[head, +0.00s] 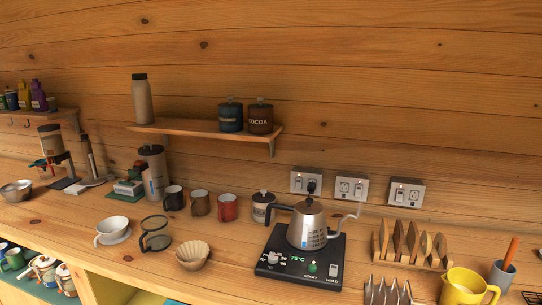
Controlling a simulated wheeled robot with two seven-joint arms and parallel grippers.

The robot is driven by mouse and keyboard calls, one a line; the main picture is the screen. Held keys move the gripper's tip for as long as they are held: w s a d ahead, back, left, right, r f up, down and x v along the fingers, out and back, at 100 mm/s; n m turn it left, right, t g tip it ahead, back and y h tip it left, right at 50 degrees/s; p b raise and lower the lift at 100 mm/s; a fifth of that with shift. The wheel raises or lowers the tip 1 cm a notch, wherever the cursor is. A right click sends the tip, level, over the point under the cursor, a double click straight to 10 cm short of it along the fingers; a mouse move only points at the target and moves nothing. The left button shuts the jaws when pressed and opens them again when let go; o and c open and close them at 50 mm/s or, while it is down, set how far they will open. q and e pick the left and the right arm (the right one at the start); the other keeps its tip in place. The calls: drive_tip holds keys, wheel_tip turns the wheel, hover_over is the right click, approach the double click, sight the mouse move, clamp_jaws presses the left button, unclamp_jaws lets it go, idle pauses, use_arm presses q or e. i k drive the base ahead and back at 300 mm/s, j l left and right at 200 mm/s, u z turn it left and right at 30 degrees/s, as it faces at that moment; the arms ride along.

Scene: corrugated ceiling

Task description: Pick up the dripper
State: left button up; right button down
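A white dripper (112,227), cone-shaped with a flat flange below and a small handle at its left, stands upright on the wooden counter at the left. A dark-rimmed glass vessel (155,226) with a handle stands just to its right. A pale fluted paper filter (192,256) sits to the right and nearer the front edge. Neither of my grippers shows in the head view, and nothing is touching the dripper.
Black, brown and red mugs (200,203) stand behind. A steel gooseneck kettle (308,226) sits on a black scale-like base (298,264) to the right. A metal bowl (16,190) and grinder (54,150) are at far left. The counter (70,228) left of the dripper is clear.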

sight(114, 229)
drive_tip(key=i+j, duration=0.15)
drive_tip(key=j, duration=0.25)
drive_tip(key=i+j, duration=0.15)
drive_tip(key=j, duration=0.2)
drive_tip(key=i+j, duration=0.15)
drive_tip(key=j, duration=0.25)
drive_tip(key=i+j, duration=0.15)
drive_tip(key=j, duration=0.2)
drive_tip(key=i+j, duration=0.15)
drive_tip(key=j, duration=0.25)
drive_tip(key=i+j, duration=0.15)
drive_tip(key=j, duration=0.2)
drive_tip(key=i+j, duration=0.15)
drive_tip(key=j, duration=0.25)
drive_tip(key=i+j, duration=0.15)
drive_tip(key=j, duration=0.2)
drive_tip(key=u, duration=0.05)
